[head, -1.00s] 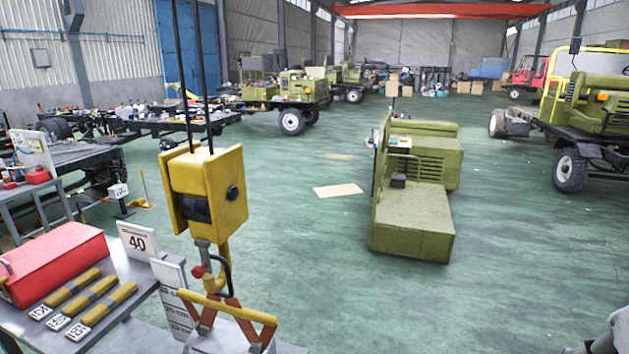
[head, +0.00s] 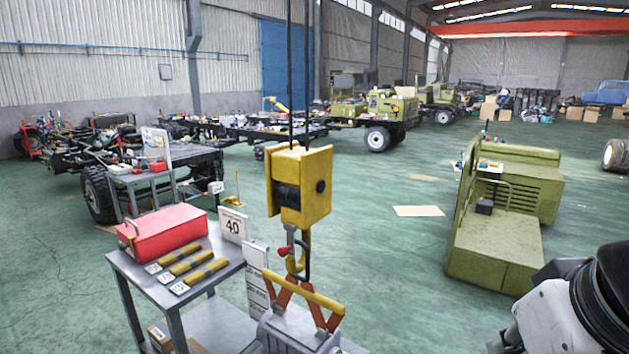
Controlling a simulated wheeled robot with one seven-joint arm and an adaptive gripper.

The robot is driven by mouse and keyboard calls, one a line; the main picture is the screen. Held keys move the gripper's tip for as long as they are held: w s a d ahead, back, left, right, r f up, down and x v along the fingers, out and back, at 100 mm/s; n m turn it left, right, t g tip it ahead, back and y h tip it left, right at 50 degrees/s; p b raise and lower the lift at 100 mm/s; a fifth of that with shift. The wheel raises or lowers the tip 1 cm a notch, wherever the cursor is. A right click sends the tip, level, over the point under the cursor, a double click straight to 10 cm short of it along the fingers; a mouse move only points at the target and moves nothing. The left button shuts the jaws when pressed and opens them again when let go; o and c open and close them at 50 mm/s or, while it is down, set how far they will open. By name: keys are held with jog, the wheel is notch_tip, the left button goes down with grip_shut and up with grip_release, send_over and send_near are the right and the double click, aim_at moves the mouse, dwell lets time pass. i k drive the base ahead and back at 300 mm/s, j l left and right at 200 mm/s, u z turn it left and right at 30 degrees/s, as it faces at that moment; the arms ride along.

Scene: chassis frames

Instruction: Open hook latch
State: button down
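A yellow hook (head: 297,258) hangs below the yellow hoist block (head: 301,186), which is suspended on two dark lines. A dark curved latch (head: 306,262) shows at the hook's right side, with a small red knob (head: 282,252) at its left. Whether the latch is shut is too small to tell. Below the hook, orange lifting tongs (head: 309,298) with a yellow bar sit on a grey block (head: 290,328). A white and black part of my arm shows at the lower right, apart from the hook. My gripper is not in view.
A grey table (head: 222,245) left of the hook bears a red toolbox (head: 160,238), yellow-black bars (head: 187,265) and a "40" sign (head: 233,226). A green machine (head: 505,215) stands at the right. Green floor between is open.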

aim_at(283, 250)
jog(key=j, duration=0.65)
jog(key=i+j, duration=0.15)
jog(key=j, duration=0.15)
jog(key=i+j+u, duration=0.1)
jog(key=j, duration=0.25)
jog(key=i, duration=0.05)
